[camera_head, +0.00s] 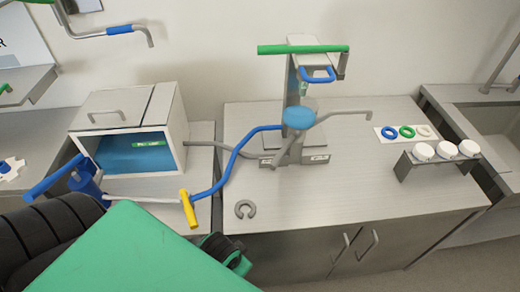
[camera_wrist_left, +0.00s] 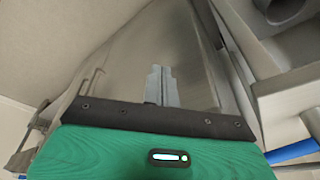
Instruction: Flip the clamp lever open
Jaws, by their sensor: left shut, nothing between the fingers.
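No part is labelled as the clamp lever, and I cannot tell which handle it is. A short yellow handle (camera_head: 190,208) stands where a pale pipe meets the blue hose (camera_head: 224,175), at the counter's front edge. A blue lever (camera_head: 52,178) tops the blue pump-like part at the left. A long green bar (camera_head: 303,49) and a blue loop handle (camera_head: 318,77) sit high on the filling machine. My left gripper (camera_wrist_left: 162,87) is shut and empty in the left wrist view, pointing toward a grey metal surface. Its fingertips are not visible in the head view. My right gripper is not in view.
A grey box (camera_head: 180,125) with a blue interior stands at the left. Right of the machine are coloured rings (camera_head: 407,132) on a white card and white-capped jars on a rack (camera_head: 432,164). A grey C-shaped piece (camera_head: 245,209) lies near the counter front.

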